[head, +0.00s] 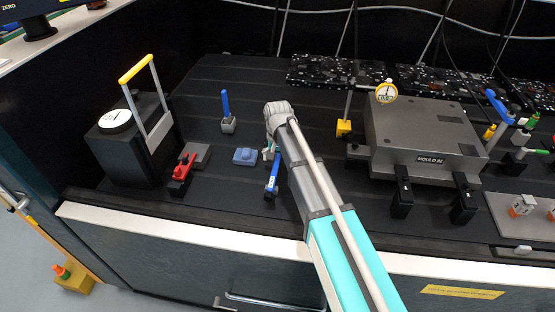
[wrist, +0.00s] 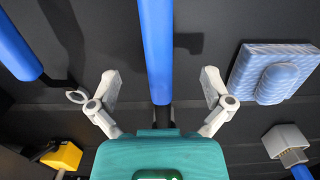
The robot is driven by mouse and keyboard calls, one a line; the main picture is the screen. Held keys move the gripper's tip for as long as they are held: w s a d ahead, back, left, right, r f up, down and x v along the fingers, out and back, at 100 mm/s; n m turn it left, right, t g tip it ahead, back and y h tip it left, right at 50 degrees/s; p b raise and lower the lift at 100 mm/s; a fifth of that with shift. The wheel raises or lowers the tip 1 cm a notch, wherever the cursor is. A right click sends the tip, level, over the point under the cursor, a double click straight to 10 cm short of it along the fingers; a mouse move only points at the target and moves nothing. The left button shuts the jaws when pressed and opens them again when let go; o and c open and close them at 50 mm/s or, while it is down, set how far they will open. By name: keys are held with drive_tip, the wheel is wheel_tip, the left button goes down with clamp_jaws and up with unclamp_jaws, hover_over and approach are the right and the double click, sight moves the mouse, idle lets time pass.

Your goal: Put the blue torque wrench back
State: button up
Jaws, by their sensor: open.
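The blue torque wrench (head: 272,178) shows in the head view just left of my forearm, over the dark bench. In the wrist view the wrench's blue bar (wrist: 156,50) runs from the top edge down between my fingers, ending in a dark part. My gripper (head: 269,153) is at the wrench, partly hidden by my arm. In the wrist view my gripper (wrist: 160,88) is open, with a finger on each side of the bar and visible gaps. I cannot tell the wrench's height above the bench. A second blue bar (wrist: 25,48) shows at the wrist view's upper left.
A blue block (head: 245,156) lies left of the wrench. Behind it a grey block (head: 228,126) holds an upright blue handle. A red tool (head: 181,172) and a black weight (head: 128,150) stand further left. The grey mould (head: 425,135) and a yellow-based stand (head: 344,128) are right.

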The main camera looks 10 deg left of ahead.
drive_tip(key=shift+w+r+p, duration=0.15)
drive_tip(key=shift+r+p, duration=2.6)
drive_tip(key=shift+r, duration=0.1)
